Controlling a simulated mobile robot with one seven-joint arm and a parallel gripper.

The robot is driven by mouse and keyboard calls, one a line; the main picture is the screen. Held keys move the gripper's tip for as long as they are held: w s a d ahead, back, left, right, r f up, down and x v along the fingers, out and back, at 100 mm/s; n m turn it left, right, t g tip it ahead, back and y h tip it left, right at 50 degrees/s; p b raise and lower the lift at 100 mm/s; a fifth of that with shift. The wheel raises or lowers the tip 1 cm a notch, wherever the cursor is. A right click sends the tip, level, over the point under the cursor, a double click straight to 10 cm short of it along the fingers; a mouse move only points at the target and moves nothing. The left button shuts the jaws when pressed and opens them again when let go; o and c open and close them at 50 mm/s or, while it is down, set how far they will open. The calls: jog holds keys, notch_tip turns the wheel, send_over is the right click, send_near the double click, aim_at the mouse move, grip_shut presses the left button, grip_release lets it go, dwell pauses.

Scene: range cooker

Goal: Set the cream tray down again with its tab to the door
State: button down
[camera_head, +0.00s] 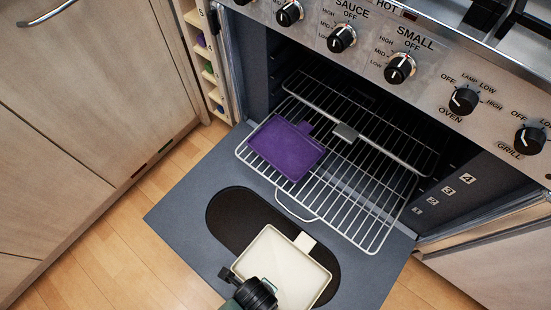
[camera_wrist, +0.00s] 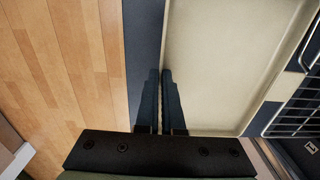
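The cream tray (camera_head: 285,268) is over the open oven door (camera_head: 185,215), partly across the dark oval patch (camera_head: 228,212). Its tab (camera_head: 305,243) points towards the oven and rack. I cannot tell whether the tray rests on the door or hangs just above it. My gripper (camera_head: 232,274) is at the tray's left edge. In the wrist view its fingers (camera_wrist: 160,73) are close together with the rim of the cream tray (camera_wrist: 225,60) between them. The tab also shows at the tray's right side (camera_wrist: 293,85).
A purple tray (camera_head: 287,149) lies on the pulled-out wire rack (camera_head: 350,205), its tab pointing up and right. A small grey piece (camera_head: 345,132) is on the rack. The control panel (camera_head: 365,45) is above. Cabinets (camera_head: 90,110) stand left, with wooden floor (camera_head: 105,265) between.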

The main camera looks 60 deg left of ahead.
aim_at(297, 281)
jog(key=w+n, duration=0.1)
jog(key=w, duration=0.2)
jog(key=w+d+r+n, duration=0.1)
jog(key=w, duration=0.2)
jog(key=w+d+n, duration=0.1)
jog(key=w, duration=0.2)
jog(key=shift+w+r+n, duration=0.3)
jog(key=shift+r, duration=0.05)
jog(key=w+d+r+n, duration=0.2)
jog(key=w+r+n, duration=0.5)
jog(key=w, duration=0.4)
jog(key=w+d+r+n, duration=0.2)
jog(key=w+r+n, duration=0.2)
jog(key=w+r, duration=0.65)
jog(key=s+r+p, duration=0.3)
jog(key=r+p, duration=1.1)
jog(key=p, duration=0.2)
jog(key=s+r+p, duration=0.3)
jog(key=r+p, duration=1.2)
jog(key=p, duration=0.1)
jog(key=shift+s, duration=0.2)
jog(key=shift+d, duration=0.15)
